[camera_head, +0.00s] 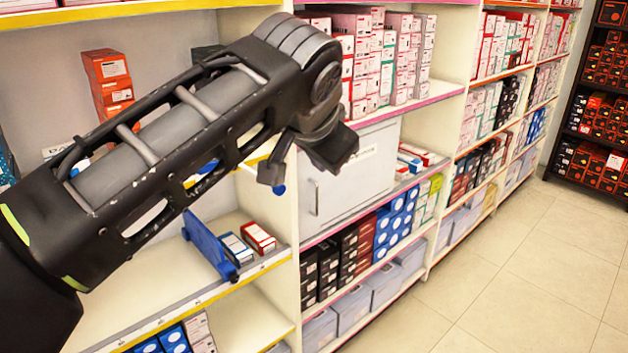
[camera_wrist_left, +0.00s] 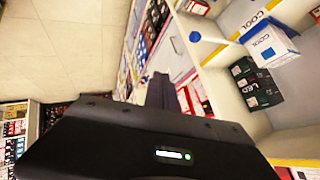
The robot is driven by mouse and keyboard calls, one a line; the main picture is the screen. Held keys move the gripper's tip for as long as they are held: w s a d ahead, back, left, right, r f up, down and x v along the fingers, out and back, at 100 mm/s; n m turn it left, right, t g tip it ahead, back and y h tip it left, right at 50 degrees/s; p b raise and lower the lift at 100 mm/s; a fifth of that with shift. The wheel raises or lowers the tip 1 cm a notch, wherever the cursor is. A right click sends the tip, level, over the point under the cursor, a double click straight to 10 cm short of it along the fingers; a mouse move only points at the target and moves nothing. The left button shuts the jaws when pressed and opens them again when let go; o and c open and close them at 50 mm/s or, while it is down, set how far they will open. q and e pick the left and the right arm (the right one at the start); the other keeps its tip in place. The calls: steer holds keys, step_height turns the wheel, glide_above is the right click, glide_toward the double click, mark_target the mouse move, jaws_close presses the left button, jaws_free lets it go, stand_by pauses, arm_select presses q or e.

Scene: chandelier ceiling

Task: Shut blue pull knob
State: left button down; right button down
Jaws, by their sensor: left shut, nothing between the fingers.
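A blue knob (camera_head: 279,189) shows in the head view at the front of the shelf, just below the dark end of my left arm, which partly hides it. In the left wrist view the round blue knob (camera_wrist_left: 195,37) sits on a short, pale stem, in front of a white and blue box. What the stem joins is unclear. My left gripper (camera_wrist_left: 160,90) is shut and empty, with its dark fingers to the lower left of the knob and apart from it in that view. My right gripper is not in view.
A white cabinet door with a bar handle (camera_head: 316,198) stands right of the shelf upright. A blue bracket (camera_head: 208,245) and small boxes (camera_head: 258,238) stand on the lower shelf. Shelves of boxed goods run back to the right. The tiled floor (camera_head: 520,270) is clear.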

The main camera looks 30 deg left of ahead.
mark_target(285, 189)
arm_select(q)
steer(key=s, duration=0.1)
steer(key=s+a+f+g, duration=0.1)
steer(key=s+f+g, duration=0.1)
steer(key=shift+s+a+y, duration=0.2)
steer(key=shift+a+y, duration=0.2)
steer(key=shift+w, duration=0.1)
steer(key=w+a+f+b, duration=0.4)
steer(key=a+f, duration=0.1)
steer(key=w+a+f+b, duration=0.2)
steer(key=f, duration=0.1)
steer(key=shift+a, duration=0.15)
